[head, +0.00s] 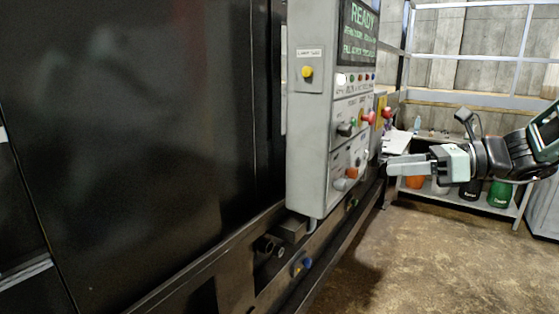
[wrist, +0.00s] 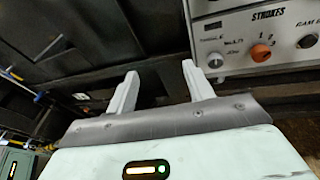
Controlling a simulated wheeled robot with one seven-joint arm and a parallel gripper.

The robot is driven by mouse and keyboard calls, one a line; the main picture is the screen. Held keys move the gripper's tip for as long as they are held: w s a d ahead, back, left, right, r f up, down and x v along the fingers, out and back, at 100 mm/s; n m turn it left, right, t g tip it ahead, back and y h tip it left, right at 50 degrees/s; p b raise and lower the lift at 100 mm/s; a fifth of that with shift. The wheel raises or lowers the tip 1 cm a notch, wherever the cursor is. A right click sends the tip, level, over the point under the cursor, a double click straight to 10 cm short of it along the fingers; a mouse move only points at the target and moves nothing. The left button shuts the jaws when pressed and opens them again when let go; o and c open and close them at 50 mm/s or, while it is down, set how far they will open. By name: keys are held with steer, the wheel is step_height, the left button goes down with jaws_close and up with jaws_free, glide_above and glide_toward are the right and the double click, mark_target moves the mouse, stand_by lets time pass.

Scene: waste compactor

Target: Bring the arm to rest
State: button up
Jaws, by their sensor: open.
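My gripper (head: 408,165) reaches in from the right in the head view, level and in front of the grey control panel (head: 309,130). In the wrist view, its two pale fingers (wrist: 158,88) stand apart with nothing between them. Beyond the fingers is the lower part of the panel (wrist: 235,30), with an orange knob (wrist: 261,52) and a white knob beside it. I see a gap between the right finger and the panel, but its depth is hard to judge.
The dark compactor body (head: 130,130) fills the left. A metal shelf (head: 455,199) with bottles and an orange container stands behind my arm. The concrete floor (head: 430,260) is clear at the lower right. A yellow button (head: 307,72) sits on the panel's side.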

steer(key=s+a+f+n+g+h+b, duration=0.1)
steer(key=s+a+f+n+g+h, duration=0.3)
steer(key=s+a+n, duration=0.4)
steer(key=s+a+f+n+g+h, duration=0.2)
steer(key=s+a+f+n+g, duration=0.4)
steer(key=s, duration=0.3)
steer(key=s+d+f+n+t+h, duration=0.1)
steer(key=s+f+n+h, duration=0.2)
steer(key=n, duration=0.6)
steer(key=s+d+f+n+t+h+b, duration=0.1)
steer(key=s+f+n+t+h, duration=0.1)
steer(key=s+n, duration=0.6)
steer(key=shift+s+f+n+h, duration=0.25)
steer(key=shift+f+n+h, duration=0.25)
steer(key=shift+f+h, duration=0.55)
